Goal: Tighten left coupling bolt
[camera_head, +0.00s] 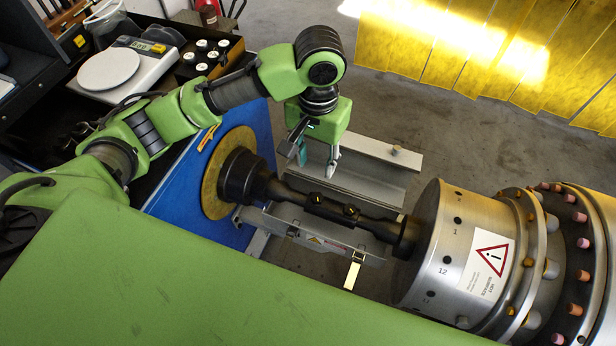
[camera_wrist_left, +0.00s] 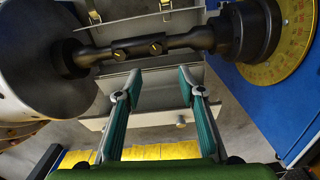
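The dark shaft coupling (camera_head: 333,207) joins the black flange at the dial to the metal rotor and carries two brass-coloured bolts. The left coupling bolt (camera_head: 315,198) is nearer the yellow dial, and the other bolt (camera_head: 351,212) is nearer the rotor. In the left wrist view the order is reversed: the left bolt (camera_wrist_left: 155,48) is on the right and the other bolt (camera_wrist_left: 118,54) on the left. My left gripper (camera_head: 316,160) is open and empty, apart from the coupling. Its spread fingers (camera_wrist_left: 158,82) point towards the coupling. My right gripper is not in view.
The metal rotor (camera_head: 460,250) with a warning label stands at the right. A yellow dial (camera_head: 213,175) sits on a blue panel (camera_head: 262,128). A metal trough (camera_head: 365,165) lies behind the shaft. A white scale (camera_head: 125,75) and a black tray with white-topped items (camera_head: 208,58) are upper left.

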